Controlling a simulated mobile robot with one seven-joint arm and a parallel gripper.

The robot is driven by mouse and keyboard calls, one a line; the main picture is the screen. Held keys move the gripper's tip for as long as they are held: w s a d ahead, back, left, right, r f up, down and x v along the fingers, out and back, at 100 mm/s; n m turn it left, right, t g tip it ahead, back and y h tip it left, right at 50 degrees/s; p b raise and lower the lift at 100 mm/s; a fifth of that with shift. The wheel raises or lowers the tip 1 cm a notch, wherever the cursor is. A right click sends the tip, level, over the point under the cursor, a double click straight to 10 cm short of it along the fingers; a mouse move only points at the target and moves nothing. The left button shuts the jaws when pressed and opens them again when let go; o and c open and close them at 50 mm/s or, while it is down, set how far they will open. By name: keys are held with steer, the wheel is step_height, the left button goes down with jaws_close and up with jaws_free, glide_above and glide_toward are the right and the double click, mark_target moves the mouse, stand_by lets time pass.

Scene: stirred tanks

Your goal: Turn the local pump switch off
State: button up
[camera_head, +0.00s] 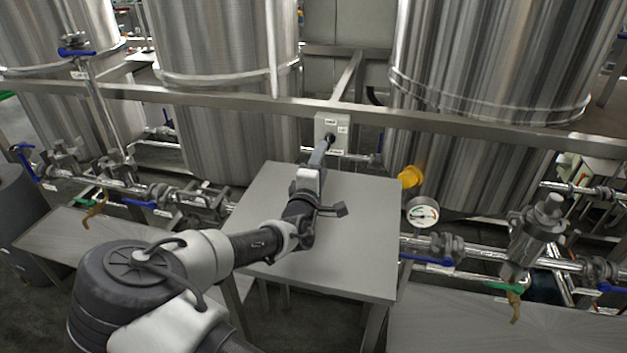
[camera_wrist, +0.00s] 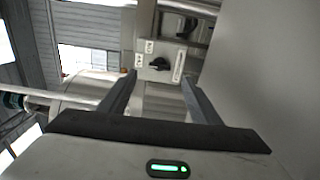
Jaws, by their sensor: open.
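The local pump switch is a small grey box (camera_head: 332,124) with white labels, fixed at the frame rail between two tanks in the head view. In the wrist view the box (camera_wrist: 146,47) shows a black rotary knob (camera_wrist: 160,64) with labels around it. My gripper (camera_head: 325,149) reaches toward the box in the head view, and its tip hides part of the box's lower face. In the wrist view my gripper (camera_wrist: 158,78) is open, its two fingers spread to either side below the knob. Whether the fingers touch the box cannot be told.
A grey table (camera_head: 350,215) lies under my arm. A pressure gauge (camera_head: 422,212) and a yellow fitting (camera_head: 410,177) are at its right edge. A horizontal steel rail (camera_head: 220,103) runs in front of the large tanks (camera_head: 480,100). Pipes with valves flank the table.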

steer(key=s, duration=0.3)
steer(key=s+a, duration=0.1)
steer(key=s, duration=0.5)
steer(key=shift+a+p, duration=0.35)
steer(key=shift+p, duration=0.05)
